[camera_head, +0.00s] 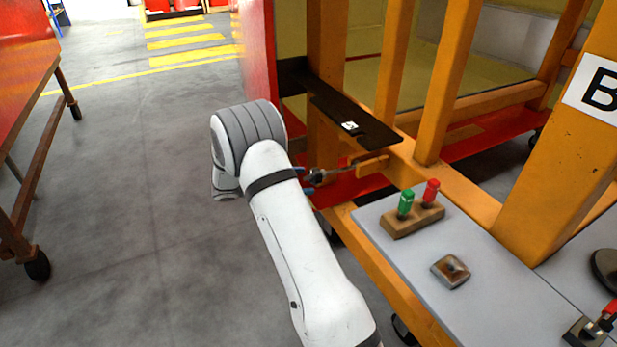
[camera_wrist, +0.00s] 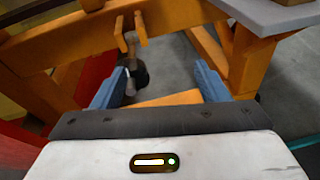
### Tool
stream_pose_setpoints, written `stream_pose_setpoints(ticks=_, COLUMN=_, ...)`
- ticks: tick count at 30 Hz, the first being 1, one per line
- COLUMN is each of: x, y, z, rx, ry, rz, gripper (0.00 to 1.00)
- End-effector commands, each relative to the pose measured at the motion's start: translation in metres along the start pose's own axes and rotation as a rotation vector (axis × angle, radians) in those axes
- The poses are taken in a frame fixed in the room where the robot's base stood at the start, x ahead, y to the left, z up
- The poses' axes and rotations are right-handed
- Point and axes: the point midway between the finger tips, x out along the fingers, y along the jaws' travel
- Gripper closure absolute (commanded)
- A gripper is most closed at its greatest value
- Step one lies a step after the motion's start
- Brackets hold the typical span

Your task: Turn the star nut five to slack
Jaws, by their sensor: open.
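The star nut (camera_head: 316,177) is a small dark knob on a thin rod beside an orange bracket of the trolley frame in the head view. My gripper (camera_head: 304,181) is at its left, with the blue fingertips showing either side of the knob's near end. In the wrist view my gripper (camera_wrist: 158,80) has its two blue fingers wide apart. A rod hangs from the orange bracket (camera_wrist: 140,28) between and beyond them, nearer the left finger. A dark round shape overlaps the rod's end, so the nut's outline is unclear there. I cannot tell whether a finger touches the nut.
A grey shelf (camera_head: 500,300) at lower right carries a wooden block with green and red pegs (camera_head: 412,214) and a small metal plate (camera_head: 450,271). A black plate (camera_head: 360,125) lies above the nut. Orange posts stand behind.

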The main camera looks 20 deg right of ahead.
Motion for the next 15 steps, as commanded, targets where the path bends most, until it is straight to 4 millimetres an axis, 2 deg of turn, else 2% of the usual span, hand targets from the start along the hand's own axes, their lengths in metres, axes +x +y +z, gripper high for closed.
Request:
stream_pose_setpoints(ticks=1, x=0.0, y=0.008, z=-0.013, rx=-0.037, ry=-0.041, rz=0.028, gripper=0.32)
stream_pose_setpoints(ticks=3, x=-0.001, y=0.018, z=-0.025, rx=-0.075, ry=-0.093, rz=0.062, gripper=0.32)
stream_pose_setpoints(ticks=7, x=-0.003, y=0.03, z=-0.042, rx=-0.124, ry=-0.16, rz=0.108, gripper=0.32)
stream_pose_setpoints(ticks=11, x=-0.001, y=0.035, z=-0.048, rx=-0.144, ry=-0.192, rz=0.128, gripper=0.32)
stream_pose_setpoints(ticks=15, x=0.013, y=0.038, z=-0.045, rx=-0.147, ry=-0.197, rz=0.13, gripper=0.32)
